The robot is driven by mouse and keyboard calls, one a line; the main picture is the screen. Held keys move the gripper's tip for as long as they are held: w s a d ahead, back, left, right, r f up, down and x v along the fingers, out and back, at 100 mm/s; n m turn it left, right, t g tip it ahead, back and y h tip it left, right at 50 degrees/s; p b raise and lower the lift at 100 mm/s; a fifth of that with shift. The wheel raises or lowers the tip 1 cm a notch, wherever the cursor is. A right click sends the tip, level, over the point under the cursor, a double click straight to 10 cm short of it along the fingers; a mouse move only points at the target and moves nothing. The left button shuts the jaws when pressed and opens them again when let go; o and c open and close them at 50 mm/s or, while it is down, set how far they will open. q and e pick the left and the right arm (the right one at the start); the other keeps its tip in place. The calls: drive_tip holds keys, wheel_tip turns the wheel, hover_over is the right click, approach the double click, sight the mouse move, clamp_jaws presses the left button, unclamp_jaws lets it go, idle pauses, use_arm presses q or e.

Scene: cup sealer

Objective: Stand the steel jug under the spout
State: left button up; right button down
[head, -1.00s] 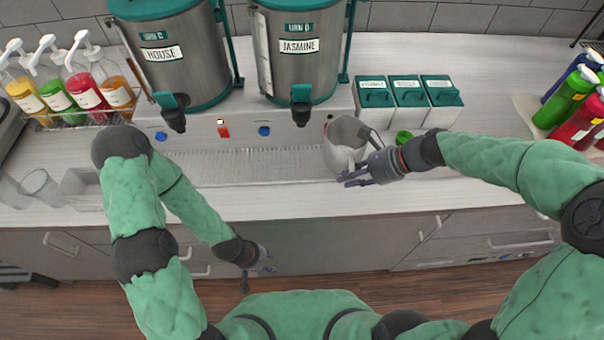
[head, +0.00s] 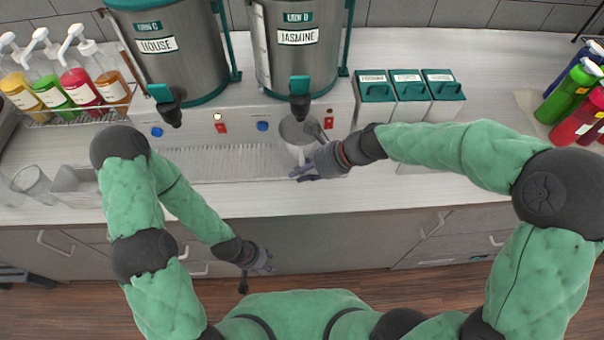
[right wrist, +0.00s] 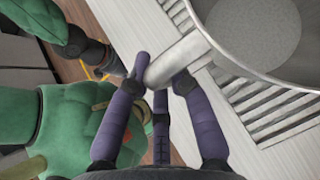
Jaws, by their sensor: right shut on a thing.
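The steel jug (head: 297,139) is upright just below the spout (head: 300,108) of the urn labelled Jasmine, over the drip tray (head: 240,162). In the head view its rim sits slightly in front of the spout. My right gripper (head: 306,172) is shut on the jug's handle (right wrist: 178,62); the right wrist view shows the fingers around it and the jug (right wrist: 255,35) above the slatted tray. I cannot tell whether the jug's base touches the tray. My left gripper (head: 262,262) hangs in front of the counter, away from the jug; its finger opening is too small to tell.
The urn labelled House (head: 165,60) stands to the left with its own spout. Teal-lidded boxes (head: 408,95) stand to the right of the urns. Syrup pump bottles (head: 75,85) are at left, coloured bottles (head: 570,100) at far right.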

drive_tip(key=shift+f, duration=0.25)
drive_tip(key=shift+f, duration=0.15)
drive_tip(key=c, duration=1.1)
unclamp_jaws()
drive_tip(key=shift+r, duration=0.25)
drive_tip(key=p+v, duration=0.3)
drive_tip(key=v, duration=0.9)
drive_tip(key=shift+f, duration=0.1)
